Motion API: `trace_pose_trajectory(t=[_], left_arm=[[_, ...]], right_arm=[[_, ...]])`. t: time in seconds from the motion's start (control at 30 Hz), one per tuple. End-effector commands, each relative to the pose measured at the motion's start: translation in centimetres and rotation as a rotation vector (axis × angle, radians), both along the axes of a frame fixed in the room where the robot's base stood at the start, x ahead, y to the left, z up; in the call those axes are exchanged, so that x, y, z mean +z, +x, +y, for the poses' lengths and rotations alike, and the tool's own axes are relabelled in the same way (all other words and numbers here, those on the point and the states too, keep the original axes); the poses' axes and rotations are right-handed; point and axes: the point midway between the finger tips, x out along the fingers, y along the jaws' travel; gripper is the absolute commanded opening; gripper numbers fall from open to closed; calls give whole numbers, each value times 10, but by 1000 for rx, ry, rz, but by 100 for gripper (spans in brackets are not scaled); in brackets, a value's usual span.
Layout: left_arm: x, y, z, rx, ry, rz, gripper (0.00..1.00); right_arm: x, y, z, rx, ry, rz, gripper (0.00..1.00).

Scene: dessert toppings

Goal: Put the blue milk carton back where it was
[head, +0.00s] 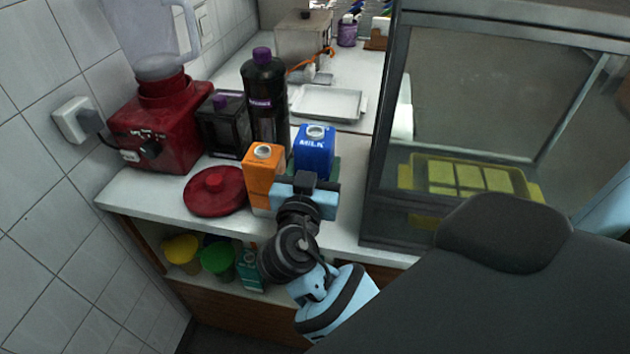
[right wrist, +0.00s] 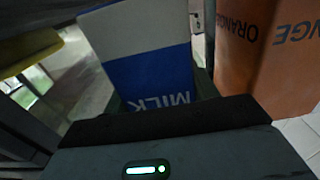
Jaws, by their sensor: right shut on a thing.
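The blue milk carton (head: 314,148), with a white cap and "MILK" lettering, is at the counter's front, right of the orange juice carton (head: 262,166). My right gripper (head: 316,176) is in front of it and shut on it. In the right wrist view the milk carton (right wrist: 150,70) sits between the fingers, with the orange carton (right wrist: 262,55) close beside it. The gripper hides the carton's lower part in the head view, so I cannot tell whether its base touches the counter. My left gripper is not in view.
A red lid (head: 215,192) lies left of the cartons. A dark bottle (head: 265,95) and a black box (head: 223,125) stand behind. A glass display case (head: 480,110) bounds the right side. A metal tray (head: 328,103) lies farther back. Tubs sit on the shelf below.

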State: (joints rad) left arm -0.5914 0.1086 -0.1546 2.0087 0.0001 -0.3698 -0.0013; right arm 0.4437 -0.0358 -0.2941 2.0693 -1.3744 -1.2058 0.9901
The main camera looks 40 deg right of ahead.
Motion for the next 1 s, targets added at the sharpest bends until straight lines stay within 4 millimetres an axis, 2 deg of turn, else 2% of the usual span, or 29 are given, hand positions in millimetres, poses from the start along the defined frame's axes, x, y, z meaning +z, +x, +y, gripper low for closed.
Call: trace_pose_trajectory(t=[0.2, 0.3, 0.77, 0.8, 0.93, 1.0], left_arm=[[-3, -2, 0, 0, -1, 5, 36], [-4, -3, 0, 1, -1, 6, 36], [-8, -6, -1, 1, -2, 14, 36], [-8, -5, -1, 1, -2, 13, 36], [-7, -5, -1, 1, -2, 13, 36], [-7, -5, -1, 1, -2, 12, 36]], right_arm=[[-33, 0, 0, 1, -4, 7, 25], [-40, 0, 0, 1, -3, 4, 25], [-47, 0, 0, 0, 0, 4, 25], [-46, 0, 0, 0, 0, 4, 62], [-45, 0, 0, 0, -1, 2, 79], [-45, 0, 0, 0, -1, 2, 80]])
